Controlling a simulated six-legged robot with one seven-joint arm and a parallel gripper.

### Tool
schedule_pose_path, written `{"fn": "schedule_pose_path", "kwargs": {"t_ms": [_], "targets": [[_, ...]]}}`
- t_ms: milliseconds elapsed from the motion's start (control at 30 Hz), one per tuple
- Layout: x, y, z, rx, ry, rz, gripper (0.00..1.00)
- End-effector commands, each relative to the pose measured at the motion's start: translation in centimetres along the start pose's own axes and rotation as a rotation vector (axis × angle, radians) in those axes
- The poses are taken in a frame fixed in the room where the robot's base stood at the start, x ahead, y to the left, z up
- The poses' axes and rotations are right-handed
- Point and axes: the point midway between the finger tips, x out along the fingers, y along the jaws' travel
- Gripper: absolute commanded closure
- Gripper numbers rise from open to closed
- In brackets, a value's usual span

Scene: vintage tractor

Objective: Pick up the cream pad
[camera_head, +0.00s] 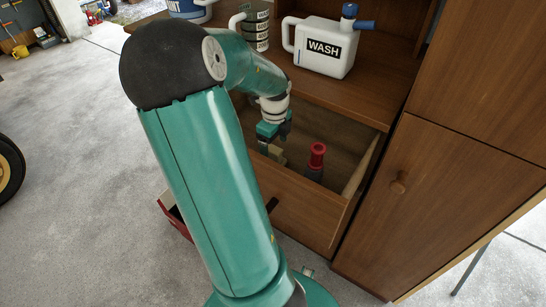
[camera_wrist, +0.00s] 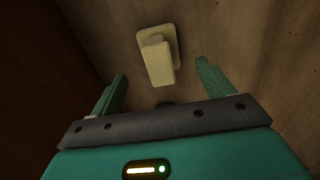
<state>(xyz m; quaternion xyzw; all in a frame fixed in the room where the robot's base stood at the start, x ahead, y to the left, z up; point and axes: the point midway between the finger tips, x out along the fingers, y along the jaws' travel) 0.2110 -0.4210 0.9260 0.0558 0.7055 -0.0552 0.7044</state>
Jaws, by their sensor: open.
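The cream pad (camera_wrist: 158,60) lies on the floor of the open drawer (camera_wrist: 225,30), with a flat base and a raised block-like part. It shows in the upper middle of the wrist view, ahead of my gripper and roughly between the lines of its fingers. My gripper (camera_wrist: 161,72) is open, with one green finger on each side and nothing held. In the head view my gripper (camera_head: 271,138) reaches down into the drawer (camera_head: 305,215), with the cream pad (camera_head: 275,153) just below it, partly hidden.
A red-topped dark object (camera_head: 317,156) stands in the drawer to the right of my gripper. A white WASH jug (camera_head: 318,47) and a stack of labelled containers (camera_head: 255,28) stand on the counter above. A closed cabinet door (camera_head: 440,185) is at the right.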

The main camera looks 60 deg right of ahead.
Motion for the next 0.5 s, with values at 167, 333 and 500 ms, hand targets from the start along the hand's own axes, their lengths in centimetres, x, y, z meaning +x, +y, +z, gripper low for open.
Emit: {"fn": "schedule_pose_path", "kwargs": {"t_ms": [167, 333, 500], "targets": [[1.3, -0.1, 0.1, 0.001, 0.0, 0.0, 0.2], [3.1, -0.2, 0.4, 0.002, 0.002, 0.001, 0.2], [5.7, -0.3, 0.6, 0.003, 0.0, 0.0, 0.2]]}}
